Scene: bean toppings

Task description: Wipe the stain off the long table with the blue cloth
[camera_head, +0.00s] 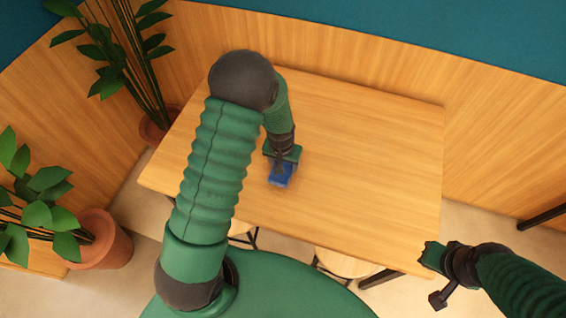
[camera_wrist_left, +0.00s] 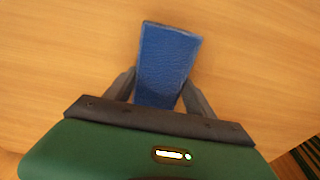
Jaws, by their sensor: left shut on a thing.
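The blue cloth (camera_head: 281,177) is held by my left gripper (camera_head: 281,168) over the front middle of the wooden long table (camera_head: 370,150). In the left wrist view the cloth (camera_wrist_left: 167,62) sticks out as a flat blue block from between the two dark fingers of the gripper (camera_wrist_left: 158,92), which are shut on it. The cloth is at or just above the tabletop; I cannot tell if it touches. I see no stain on the visible tabletop; my arm hides part of the table's left side. My right gripper (camera_head: 434,276) is off the table's front right corner, its fingers apart and empty.
Potted plants (camera_head: 105,242) stand to the left, one (camera_head: 155,128) near the table's back left corner. A curved wooden wall (camera_head: 350,55) runs behind the table. Stools (camera_head: 345,263) sit under the front edge. The right half of the tabletop is clear.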

